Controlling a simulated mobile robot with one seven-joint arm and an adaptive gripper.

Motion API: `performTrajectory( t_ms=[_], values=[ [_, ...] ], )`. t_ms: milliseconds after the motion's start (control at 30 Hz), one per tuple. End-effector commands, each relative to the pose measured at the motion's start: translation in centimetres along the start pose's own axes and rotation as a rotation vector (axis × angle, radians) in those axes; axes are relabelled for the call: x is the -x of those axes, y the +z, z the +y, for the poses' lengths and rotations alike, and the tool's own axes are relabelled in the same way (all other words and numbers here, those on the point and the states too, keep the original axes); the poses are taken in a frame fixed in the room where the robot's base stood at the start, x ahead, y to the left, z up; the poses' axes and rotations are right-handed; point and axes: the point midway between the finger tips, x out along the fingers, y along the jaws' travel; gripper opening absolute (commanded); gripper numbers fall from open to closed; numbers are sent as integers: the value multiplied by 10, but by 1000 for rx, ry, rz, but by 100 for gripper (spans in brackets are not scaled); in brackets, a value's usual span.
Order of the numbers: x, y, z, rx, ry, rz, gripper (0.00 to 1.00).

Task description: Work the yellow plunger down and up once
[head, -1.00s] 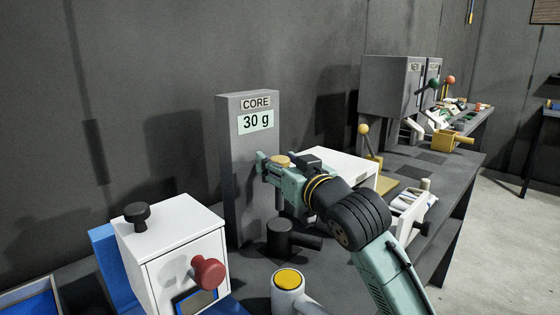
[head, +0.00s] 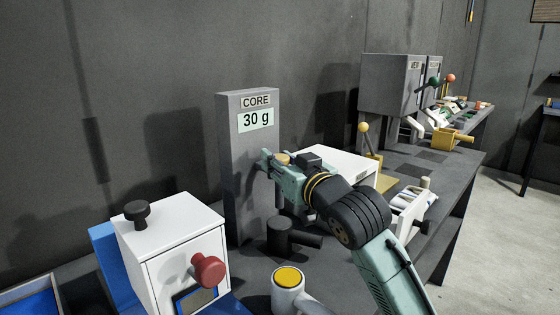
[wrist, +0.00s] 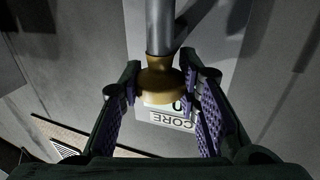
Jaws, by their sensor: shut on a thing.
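The yellow plunger knob (head: 282,159) sits in front of the grey CORE column (head: 236,190). My gripper (head: 272,164) is at the knob, with its jaws to either side. In the wrist view the knob (wrist: 160,84) lies between the two purple-padded fingers, and my gripper (wrist: 160,95) is shut on it. A grey rod (wrist: 160,28) runs from the knob toward the top of that view. The column's display (head: 255,121) reads 30 g. In the head view my gripper and arm hide much of the rod.
A dark cylinder with a side spout (head: 283,238) stands below the plunger. A white box with a red knob (head: 208,270) is at front left, and a yellow-topped cup (head: 288,280) is at front. A yellow-knobbed lever (head: 364,128) stands behind my arm.

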Motion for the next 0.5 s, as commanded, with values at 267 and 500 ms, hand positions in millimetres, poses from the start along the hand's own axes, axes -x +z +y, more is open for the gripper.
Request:
performTrajectory(
  t_ms=[267,500],
  values=[
    [0,1,0,0,0,0,0],
    [0,29,-1,-2,-2,1,0]
  ],
)
